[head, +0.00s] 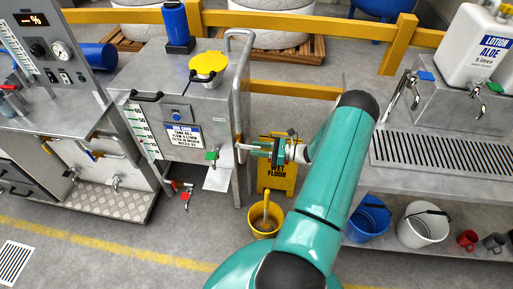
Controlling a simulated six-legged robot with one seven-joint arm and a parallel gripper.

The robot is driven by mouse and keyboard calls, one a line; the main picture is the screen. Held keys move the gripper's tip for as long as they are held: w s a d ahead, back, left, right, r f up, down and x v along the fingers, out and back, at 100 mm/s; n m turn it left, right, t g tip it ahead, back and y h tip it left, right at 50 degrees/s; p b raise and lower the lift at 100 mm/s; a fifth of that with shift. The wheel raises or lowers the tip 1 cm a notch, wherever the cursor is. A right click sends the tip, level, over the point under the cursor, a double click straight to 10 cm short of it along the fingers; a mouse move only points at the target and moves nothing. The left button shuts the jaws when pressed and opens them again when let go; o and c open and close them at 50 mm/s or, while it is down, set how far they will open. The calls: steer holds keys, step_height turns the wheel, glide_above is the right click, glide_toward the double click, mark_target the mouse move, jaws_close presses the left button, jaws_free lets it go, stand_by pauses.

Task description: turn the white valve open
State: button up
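A small pale lever (245,147), which looks like the white valve's handle, sticks out at the right side of the steel tank (195,110). My gripper (263,148) is at the outer end of this lever, reaching in from the right in front of the yellow sign. The fingers are small and overlap the lever, so I cannot tell whether they touch it or are shut on it. The valve's body is mostly hidden behind the tank's side rail and my gripper. A display (34,19) on the grey panel at top left shows dashes and a percent sign.
The tank also has a green-handled tap (211,155) and a red-handled valve (183,186). A yellow wet-floor sign (278,180) and a yellow bucket (264,222) stand near my arm. A steel sink bench (440,180) is at right.

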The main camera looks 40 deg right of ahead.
steer(key=shift+w+a, duration=0.3)
steer(key=shift+w, duration=0.1)
jaws_close()
